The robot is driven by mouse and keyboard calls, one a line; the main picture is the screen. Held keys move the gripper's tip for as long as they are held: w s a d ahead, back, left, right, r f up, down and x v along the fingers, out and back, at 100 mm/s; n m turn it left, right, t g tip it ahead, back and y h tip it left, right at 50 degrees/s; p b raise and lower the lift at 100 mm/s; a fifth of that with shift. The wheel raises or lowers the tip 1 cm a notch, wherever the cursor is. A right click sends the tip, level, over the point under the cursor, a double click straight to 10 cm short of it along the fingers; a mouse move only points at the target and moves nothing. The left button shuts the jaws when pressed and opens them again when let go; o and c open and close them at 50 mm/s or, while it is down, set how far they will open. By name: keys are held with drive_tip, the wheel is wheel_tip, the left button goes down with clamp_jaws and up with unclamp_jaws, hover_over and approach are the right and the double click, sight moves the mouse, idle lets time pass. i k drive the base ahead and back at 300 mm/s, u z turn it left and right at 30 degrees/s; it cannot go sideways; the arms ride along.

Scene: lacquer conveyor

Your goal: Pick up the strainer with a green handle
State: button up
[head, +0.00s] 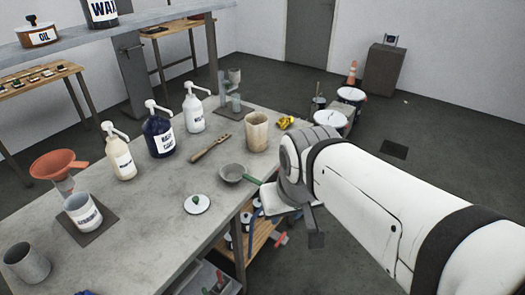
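The strainer (233,173) has a grey bowl and a short green handle (252,181). It rests at the right edge of the grey worktable (130,245), with the handle pointing right toward my arm. My gripper (312,230) is just right of the handle, beyond the table edge. Only a dark finger-like part of it shows below my white wrist. Whether it touches the handle is hidden, and its opening cannot be made out.
A beige cup (257,132) and a wooden brush (211,147) stand and lie behind the strainer. A white lid with a green knob (197,203) lies in front. Pump bottles (158,133) line the table's back. A lower shelf (262,240) holds several cans.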

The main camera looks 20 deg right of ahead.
sight(231, 172)
drive_tip(key=z, duration=0.95)
drive_tip(key=k, duration=1.25)
drive_tip(key=u, duration=0.7)
drive_tip(key=i, duration=1.45)
drive_tip(key=u, duration=0.55)
